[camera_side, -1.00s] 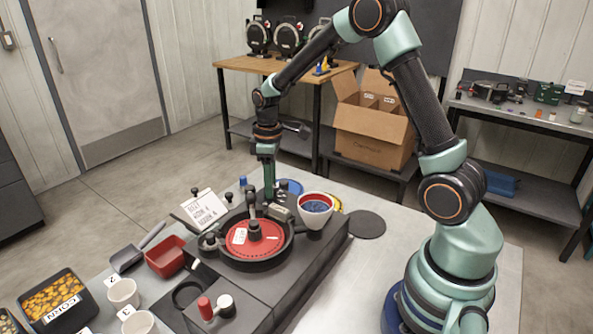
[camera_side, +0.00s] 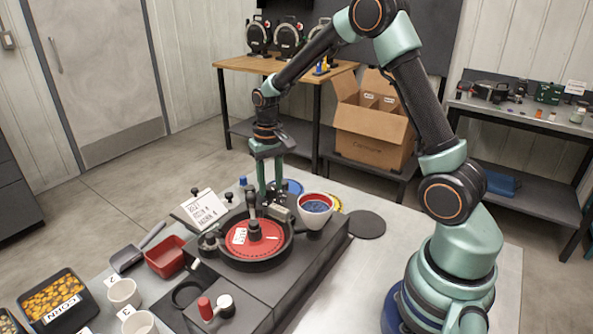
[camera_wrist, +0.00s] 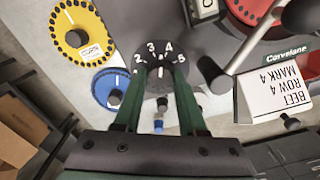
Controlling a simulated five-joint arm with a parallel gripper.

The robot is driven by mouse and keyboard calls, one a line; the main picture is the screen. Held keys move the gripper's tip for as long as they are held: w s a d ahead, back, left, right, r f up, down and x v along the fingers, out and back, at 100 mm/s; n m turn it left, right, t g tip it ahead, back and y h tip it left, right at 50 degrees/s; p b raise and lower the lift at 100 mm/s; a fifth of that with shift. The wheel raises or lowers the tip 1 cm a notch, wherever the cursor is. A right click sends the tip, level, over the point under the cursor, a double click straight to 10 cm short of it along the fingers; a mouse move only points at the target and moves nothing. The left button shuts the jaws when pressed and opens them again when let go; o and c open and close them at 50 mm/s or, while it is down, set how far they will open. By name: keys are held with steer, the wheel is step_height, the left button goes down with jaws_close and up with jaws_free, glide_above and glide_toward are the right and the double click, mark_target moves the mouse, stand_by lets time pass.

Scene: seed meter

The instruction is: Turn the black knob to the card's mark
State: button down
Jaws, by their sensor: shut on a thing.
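The black knob (camera_wrist: 160,76) sits on a dark round dial (camera_wrist: 158,105) with white numerals 2, 3, 4 and 5 showing in the wrist view. My gripper (camera_wrist: 161,72) is shut on the knob, one green finger on each side. A small white line shows between the fingertips, toward the gap between 3 and 4; its exact reading is unclear.
A red seed plate (camera_side: 262,240) sits in the black meter beside a white cup of blue seed (camera_side: 315,208). Yellow (camera_wrist: 80,32) and blue (camera_wrist: 112,88) discs lie left of the dial. A red bin (camera_side: 166,257) and corn tray (camera_side: 52,303) stand left.

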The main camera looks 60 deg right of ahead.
mark_target(271, 187)
steer(key=shift+r+m, duration=0.1)
steer(key=shift+m, duration=1.4)
steer(key=shift+c, duration=2.3)
jaws_free()
step_height(271, 187, up, 12)
